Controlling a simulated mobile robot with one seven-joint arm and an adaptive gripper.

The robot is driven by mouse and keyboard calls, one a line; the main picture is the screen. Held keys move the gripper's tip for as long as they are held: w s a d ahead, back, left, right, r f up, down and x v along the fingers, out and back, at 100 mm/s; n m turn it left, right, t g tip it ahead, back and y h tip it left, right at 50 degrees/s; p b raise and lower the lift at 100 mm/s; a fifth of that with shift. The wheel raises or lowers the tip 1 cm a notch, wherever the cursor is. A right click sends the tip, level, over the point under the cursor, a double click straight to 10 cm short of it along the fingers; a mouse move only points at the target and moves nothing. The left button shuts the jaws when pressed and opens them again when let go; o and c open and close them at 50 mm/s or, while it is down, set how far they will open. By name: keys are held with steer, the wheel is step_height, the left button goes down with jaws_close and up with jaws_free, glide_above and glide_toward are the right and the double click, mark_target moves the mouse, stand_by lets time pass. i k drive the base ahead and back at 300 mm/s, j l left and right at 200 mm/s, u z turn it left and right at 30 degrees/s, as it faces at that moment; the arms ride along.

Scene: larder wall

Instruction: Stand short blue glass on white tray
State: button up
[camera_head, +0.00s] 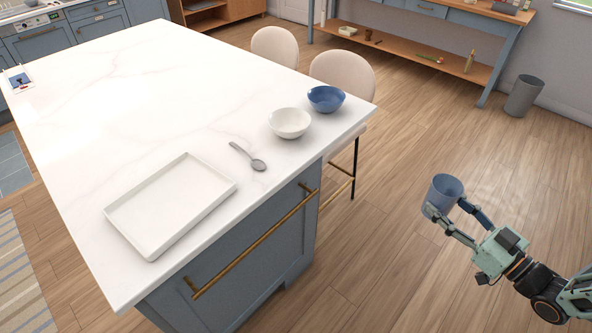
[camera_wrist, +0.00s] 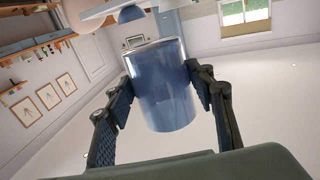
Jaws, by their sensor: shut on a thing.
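The short blue glass (camera_head: 443,191) is held upright or nearly so by my gripper (camera_head: 452,210), which is shut on its sides. It is over the wooden floor, to the right of the island and clear of it. In the wrist view the blue glass (camera_wrist: 160,85) sits between the two dark fingers of my gripper (camera_wrist: 162,88). The white tray (camera_head: 170,204) lies flat and empty on the near left part of the marble island top.
A grey spoon (camera_head: 248,157), a white bowl (camera_head: 289,122) and a blue bowl (camera_head: 326,98) stand on the island (camera_head: 130,90) beyond the tray. Two cream chairs (camera_head: 342,72) stand at its far side. A grey bin (camera_head: 523,96) stands by the wall.

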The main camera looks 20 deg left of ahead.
mark_target(205, 184)
steer(key=j+u, duration=0.1)
steer(key=j, duration=1.5)
